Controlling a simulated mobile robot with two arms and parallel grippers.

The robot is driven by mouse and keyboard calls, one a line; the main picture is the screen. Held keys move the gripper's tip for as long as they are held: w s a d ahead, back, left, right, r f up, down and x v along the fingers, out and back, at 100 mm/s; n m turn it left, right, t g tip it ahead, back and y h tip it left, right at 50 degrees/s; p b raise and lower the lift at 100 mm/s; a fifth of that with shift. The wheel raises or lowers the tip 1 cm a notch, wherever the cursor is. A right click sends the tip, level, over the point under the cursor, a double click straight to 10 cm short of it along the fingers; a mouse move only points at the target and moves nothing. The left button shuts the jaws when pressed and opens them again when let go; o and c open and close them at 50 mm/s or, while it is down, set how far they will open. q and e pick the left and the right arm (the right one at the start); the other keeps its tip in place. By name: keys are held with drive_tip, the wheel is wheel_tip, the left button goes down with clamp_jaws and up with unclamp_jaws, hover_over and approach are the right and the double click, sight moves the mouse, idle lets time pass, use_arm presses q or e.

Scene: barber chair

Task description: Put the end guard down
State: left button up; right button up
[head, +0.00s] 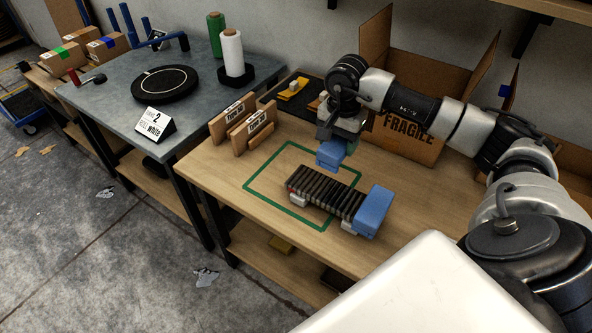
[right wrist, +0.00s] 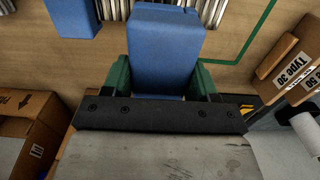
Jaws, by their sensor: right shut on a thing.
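My right gripper (head: 340,130) is shut on a blue end guard (head: 331,155) and holds it above the bench, by the back side of a row of dark slats (head: 322,192). In the right wrist view, the held guard (right wrist: 165,48) sits between the green fingers (right wrist: 162,80), with the slats (right wrist: 205,10) beyond it. A second blue end guard (head: 374,210) stands at the right end of the row and shows at the top left of the wrist view (right wrist: 72,14). The row's left end has no blue guard. My left gripper is out of view.
A green outline (head: 262,167) on the wooden bench (head: 215,182) surrounds part of the row. Wooden "Type" blocks (head: 232,123) stand to the left. A black tray (head: 283,97) and an open cardboard box (head: 415,135) are behind. The bench's front left is clear.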

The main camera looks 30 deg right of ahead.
drive_tip(key=p, duration=0.1)
hover_over(295, 176)
wheel_tip(295, 176, down, 6)
drive_tip(key=shift+d+r, duration=0.1)
drive_tip(key=shift+r, duration=0.05)
drive_tip(key=shift+w, duration=0.1)
wheel_tip(295, 176, down, 4)
drive_tip(key=shift+f+p, duration=0.1)
drive_tip(key=shift+p, duration=0.35)
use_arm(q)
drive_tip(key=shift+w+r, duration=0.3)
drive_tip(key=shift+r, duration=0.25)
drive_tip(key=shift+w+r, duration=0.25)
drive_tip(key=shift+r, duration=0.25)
use_arm(e)
drive_tip(key=shift+f+b, duration=0.2)
drive_tip(key=shift+b, duration=0.1)
drive_tip(key=o, duration=0.9)
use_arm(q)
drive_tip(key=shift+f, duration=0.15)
use_arm(e)
drive_tip(key=shift+r, duration=0.1)
